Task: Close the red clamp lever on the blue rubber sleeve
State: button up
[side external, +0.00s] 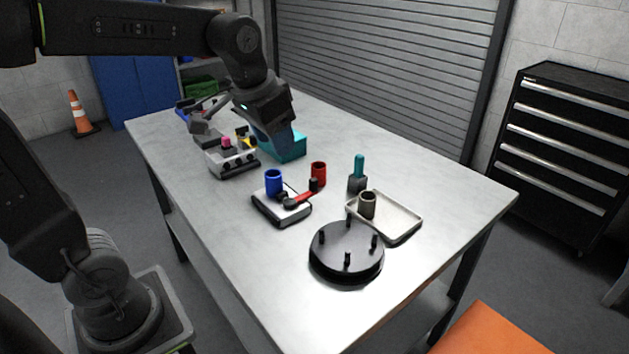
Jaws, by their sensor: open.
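The blue rubber sleeve (274,182) stands upright on a small white-and-dark clamp block (272,212) near the middle of the table. The red clamp lever (300,200) extends from a dark pivot on the block, beside the sleeve, toward the right. A dark knob (314,184) shows at its right end. I cannot tell from this view whether the lever is closed. My gripper (200,121) is open, well behind and left of the clamp block, near the table's far left part. Its fingers are small and partly overlap things behind them. It is apart from the lever and the sleeve.
A red cylinder (319,170) stands just behind the lever's end. A teal bin (291,149) and a grey box with knobs (232,163) stand farther back. A cream tray (405,227) holds a brown cylinder (367,206). A black pegged disc (346,262) is in front. The table's front right is clear.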

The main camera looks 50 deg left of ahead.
jog(key=w+a+f+g, duration=0.2)
jog(key=w+a, duration=0.3)
jog(key=w, duration=0.5)
jog(key=g, duration=0.1)
send_over(316, 179)
notch_tip(316, 179, down, 8)
jog(key=f, duration=1.2)
jog(key=shift+w+a+f, duration=0.15)
jog(key=shift+a+f, duration=0.1)
jog(key=shift+f, duration=0.1)
jog(key=shift+c, duration=0.2)
grip_shut()
